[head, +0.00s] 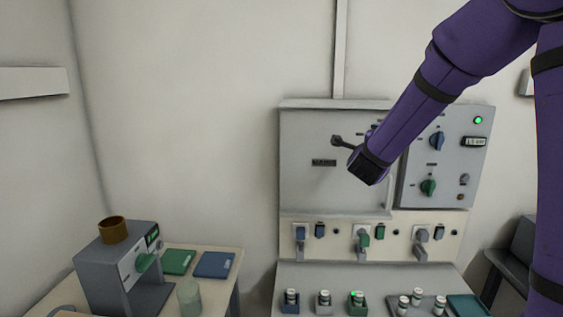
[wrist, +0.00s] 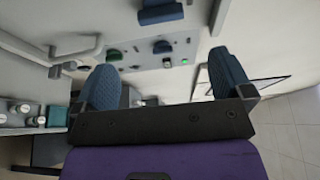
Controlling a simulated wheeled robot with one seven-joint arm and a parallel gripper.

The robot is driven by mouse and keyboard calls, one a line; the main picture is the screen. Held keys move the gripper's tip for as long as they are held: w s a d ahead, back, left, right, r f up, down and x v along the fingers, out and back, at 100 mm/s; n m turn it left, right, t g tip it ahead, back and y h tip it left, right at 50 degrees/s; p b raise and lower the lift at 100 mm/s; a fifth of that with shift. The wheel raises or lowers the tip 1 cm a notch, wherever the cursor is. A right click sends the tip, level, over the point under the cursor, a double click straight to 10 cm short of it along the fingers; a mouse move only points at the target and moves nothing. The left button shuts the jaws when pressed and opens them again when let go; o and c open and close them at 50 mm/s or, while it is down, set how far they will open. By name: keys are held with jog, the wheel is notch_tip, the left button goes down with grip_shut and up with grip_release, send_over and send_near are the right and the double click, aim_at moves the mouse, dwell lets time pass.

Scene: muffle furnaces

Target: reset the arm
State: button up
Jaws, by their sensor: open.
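My purple arm reaches in from the upper right in the head view and ends near the grey wall panel. My gripper's fingers are hidden behind the arm's end there. In the wrist view my gripper (wrist: 165,85) shows two blue fingers spread wide apart, with nothing between them. Behind the fingers the view is tilted and takes in the panel with its knobs.
A grey panel (head: 310,190) with a black lever (head: 345,142) and a control box (head: 447,165) with knobs are on the wall. Below are a socket strip (head: 340,232) and a bench (head: 320,275) with small jars. At left, a grey machine (head: 100,270) stands on a table.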

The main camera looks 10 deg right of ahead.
jog(key=s+a+r+n+g+y, duration=0.1)
jog(key=s+a+r+n+y, duration=0.3)
jog(key=s+a+n+y, duration=0.85)
jog(key=s+f+n+g, duration=0.2)
jog(key=s+n+g, duration=0.2)
jog(key=s, duration=0.8)
jog(key=s+d+f+n+g+h, duration=0.1)
jog(key=s+n+g, duration=0.3)
jog(key=s+n, duration=0.5)
jog(key=s+f, duration=0.1)
jog(key=s, duration=0.2)
jog(key=shift+f, duration=0.2)
jog(key=shift+w+d+h, duration=0.1)
jog(key=shift+h, duration=0.15)
